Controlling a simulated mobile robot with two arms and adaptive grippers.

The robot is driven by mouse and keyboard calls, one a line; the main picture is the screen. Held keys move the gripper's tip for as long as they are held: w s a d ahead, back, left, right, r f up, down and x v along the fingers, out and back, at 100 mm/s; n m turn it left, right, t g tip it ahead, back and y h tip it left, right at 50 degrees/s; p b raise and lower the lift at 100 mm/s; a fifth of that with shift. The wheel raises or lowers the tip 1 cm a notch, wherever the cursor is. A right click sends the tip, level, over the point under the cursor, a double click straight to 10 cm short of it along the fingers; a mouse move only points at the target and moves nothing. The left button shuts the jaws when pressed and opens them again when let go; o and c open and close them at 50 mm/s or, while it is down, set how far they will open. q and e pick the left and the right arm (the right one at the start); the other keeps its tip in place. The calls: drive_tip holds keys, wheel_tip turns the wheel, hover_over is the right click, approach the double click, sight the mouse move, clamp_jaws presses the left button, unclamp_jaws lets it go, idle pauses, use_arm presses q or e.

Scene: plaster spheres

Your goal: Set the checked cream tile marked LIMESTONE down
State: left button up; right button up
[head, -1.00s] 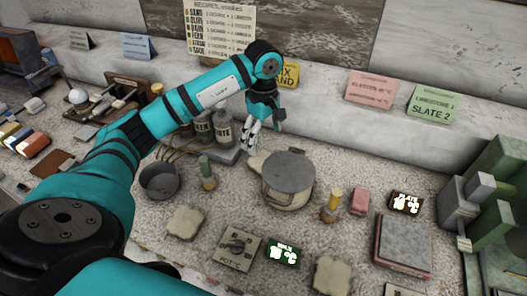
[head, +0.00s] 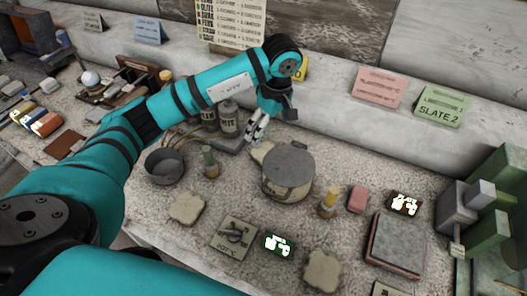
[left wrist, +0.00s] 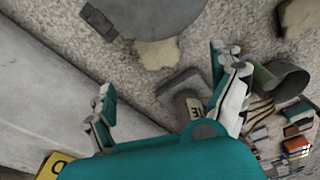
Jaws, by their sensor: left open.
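I cannot make out a checked tile marked LIMESTONE in either view. My left gripper (head: 258,131) is open, with its fingers just behind and left of a lidded pot (head: 288,170). In the left wrist view the two fingers of the left gripper (left wrist: 165,75) stand wide apart, with nothing seen between them but the counter and things below. A plain cream piece (head: 262,153) lies against the pot's back left side; it also shows in the left wrist view (left wrist: 158,54). My right gripper is not in view.
Irregular cream pads (head: 187,208) (head: 323,270) lie nearer. A yellow-topped bottle (head: 328,202), a pink block (head: 357,199) and a ledge with a green card (head: 443,105) are right.

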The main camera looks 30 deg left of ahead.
sight(266, 153)
use_arm(q)
wheel_tip(266, 153, down, 4)
drive_tip(key=shift+a+r+p, duration=0.1)
drive_tip(key=shift+r+p, duration=0.05)
drive_tip(key=shift+p, duration=0.25)
drive_tip(key=shift+w+a+f, duration=0.1)
drive_tip(key=shift+w+f, duration=0.1)
drive_tip(key=shift+f, duration=1.2)
drive_tip(key=shift+w+a+f+p, duration=0.1)
drive_tip(key=shift+a+f+p, duration=0.1)
drive_tip(key=shift+f+p, duration=0.5)
drive_tip(key=f, duration=0.2)
drive_tip(key=f+p, duration=0.1)
drive_tip(key=shift+w+a+f, duration=0.2)
drive_tip(key=shift+a, duration=0.05)
drive_tip(key=shift+f, duration=0.2)
drive_tip(key=shift+c, duration=0.5)
drive_tip(key=c, duration=1.2)
drive_tip(key=shift+c, duration=1.4)
drive_tip(key=shift+w, duration=0.1)
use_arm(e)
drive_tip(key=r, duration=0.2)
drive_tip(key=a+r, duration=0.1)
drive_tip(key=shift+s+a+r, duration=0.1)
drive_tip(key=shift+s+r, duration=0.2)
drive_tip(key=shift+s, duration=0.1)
